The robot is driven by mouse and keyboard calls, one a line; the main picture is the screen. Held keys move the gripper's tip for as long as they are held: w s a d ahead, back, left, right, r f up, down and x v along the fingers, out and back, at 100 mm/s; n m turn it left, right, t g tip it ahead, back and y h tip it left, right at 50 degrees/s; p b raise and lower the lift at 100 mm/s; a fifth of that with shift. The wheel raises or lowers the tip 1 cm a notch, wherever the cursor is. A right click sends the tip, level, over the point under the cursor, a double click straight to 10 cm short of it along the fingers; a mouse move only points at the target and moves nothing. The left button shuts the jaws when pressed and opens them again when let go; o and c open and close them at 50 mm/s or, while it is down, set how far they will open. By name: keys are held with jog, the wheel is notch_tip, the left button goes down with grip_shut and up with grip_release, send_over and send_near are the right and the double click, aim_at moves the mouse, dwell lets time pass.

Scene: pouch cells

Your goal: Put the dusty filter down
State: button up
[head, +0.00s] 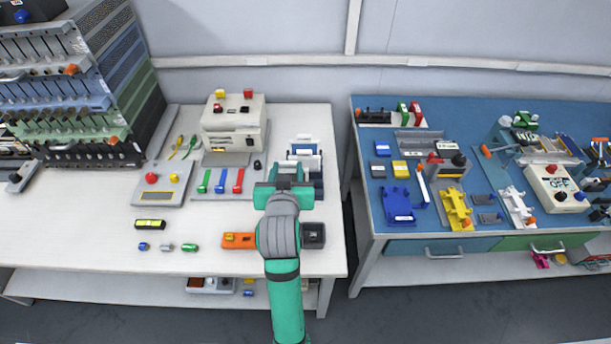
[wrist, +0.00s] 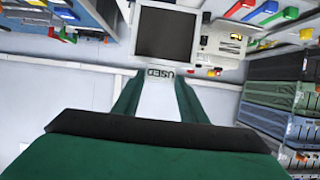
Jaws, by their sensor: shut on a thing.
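My gripper (head: 285,178) is over the right part of the white bench, and its green fingers show in the wrist view (wrist: 159,82). It is shut on a white piece between the fingers that bears dark letters, seemingly "USED". Just past the fingertips is a square grey panel in a pale frame (wrist: 168,36), which looks like the dusty filter. In the head view my gripper and arm hide most of it. A white and dark-blue upright holder (head: 305,147) stands right behind my gripper; I cannot tell whether the filter touches it.
A cream machine (head: 232,127) and a tray with green, blue and red pieces (head: 222,181) stand left of my gripper. An orange block (head: 239,241) and a dark box (head: 314,236) lie in front. A blue bench (head: 440,237) stands right, across a gap.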

aim_at(295, 166)
jog(key=w, duration=0.1)
jog(key=w+d+f, duration=0.1)
jog(key=w+d, duration=0.1)
jog(key=shift+f, duration=0.35)
jog(key=w+d+f, duration=0.2)
jog(key=w+f, duration=0.2)
jog(key=f, duration=0.4)
jog(key=shift+d+f, duration=0.2)
jog(key=shift+f, duration=0.35)
jog(key=o, duration=1.3)
jog(key=shift+o, duration=0.2)
